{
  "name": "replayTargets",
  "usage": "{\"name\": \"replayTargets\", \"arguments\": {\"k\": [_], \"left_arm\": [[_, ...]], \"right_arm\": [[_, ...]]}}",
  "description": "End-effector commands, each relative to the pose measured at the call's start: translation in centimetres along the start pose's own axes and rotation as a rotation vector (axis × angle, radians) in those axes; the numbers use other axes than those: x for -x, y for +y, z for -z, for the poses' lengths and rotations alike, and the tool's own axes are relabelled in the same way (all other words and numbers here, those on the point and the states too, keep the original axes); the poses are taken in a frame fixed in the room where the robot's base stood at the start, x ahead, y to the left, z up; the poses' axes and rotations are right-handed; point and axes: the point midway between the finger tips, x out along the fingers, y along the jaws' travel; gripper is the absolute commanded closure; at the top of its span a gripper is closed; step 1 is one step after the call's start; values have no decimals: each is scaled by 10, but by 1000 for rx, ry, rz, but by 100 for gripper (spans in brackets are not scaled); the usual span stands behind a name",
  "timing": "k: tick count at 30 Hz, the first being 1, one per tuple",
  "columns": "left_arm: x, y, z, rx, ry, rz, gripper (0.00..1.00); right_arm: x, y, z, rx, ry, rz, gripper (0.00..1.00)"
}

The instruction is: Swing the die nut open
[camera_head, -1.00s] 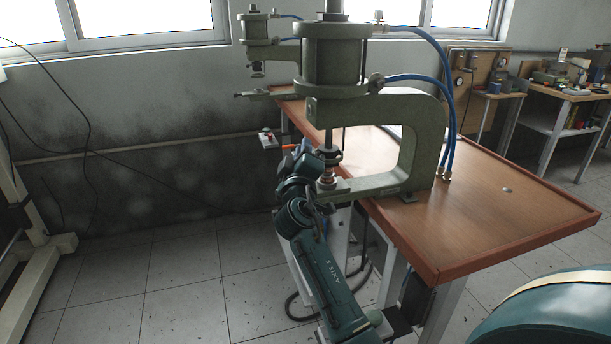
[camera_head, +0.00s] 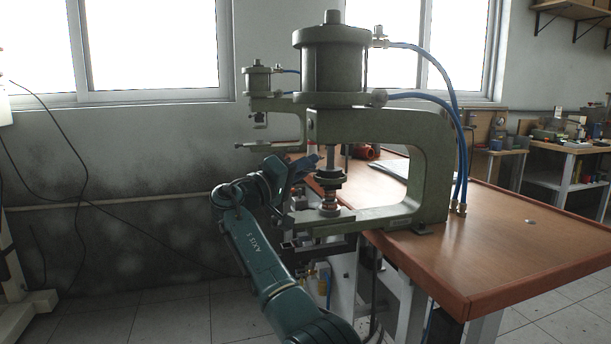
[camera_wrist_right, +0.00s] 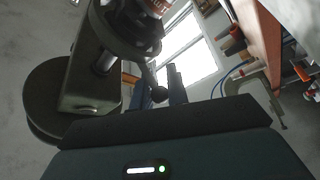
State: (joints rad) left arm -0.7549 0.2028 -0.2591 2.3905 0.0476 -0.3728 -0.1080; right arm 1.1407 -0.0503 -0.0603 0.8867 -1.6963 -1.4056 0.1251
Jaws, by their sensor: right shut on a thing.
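The nearer green C-frame press (camera_head: 440,150) stands at the table's left edge, its large cylinder on top. Under the cylinder, the die nut (camera_head: 330,178) shows as a dark ringed collar on the rod, above a round base on the lower arm. In the right wrist view a short lever with a dark ball knob (camera_wrist_right: 160,95) comes off the dark round collar. My right gripper (camera_head: 306,165) is left of the nut, its blue fingers by this lever; in the right wrist view the fingers (camera_wrist_right: 176,84) are shut on the lever by its knob. My left gripper is not in view.
A second, smaller press (camera_head: 258,80) stands behind on the left. Blue air hoses (camera_head: 462,130) run down the right of the frame. The wooden table (camera_head: 500,245) is mostly clear on the right. Side benches (camera_head: 565,150) with tools stand at the back right.

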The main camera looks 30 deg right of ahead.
Motion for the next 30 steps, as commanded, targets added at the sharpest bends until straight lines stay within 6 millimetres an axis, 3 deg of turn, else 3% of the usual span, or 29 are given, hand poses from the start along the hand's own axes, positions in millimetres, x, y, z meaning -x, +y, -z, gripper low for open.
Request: {"name": "replayTargets", "arguments": {"k": [25, 26, 30], "left_arm": [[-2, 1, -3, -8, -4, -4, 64], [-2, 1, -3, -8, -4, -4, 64], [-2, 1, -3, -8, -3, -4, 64]], "right_arm": [[-2, 1, -1, 22, -94, -57, 100], [-2, 1, -1, 22, -94, -57, 83], [-2, 0, -1, 23, -94, -56, 72]]}}
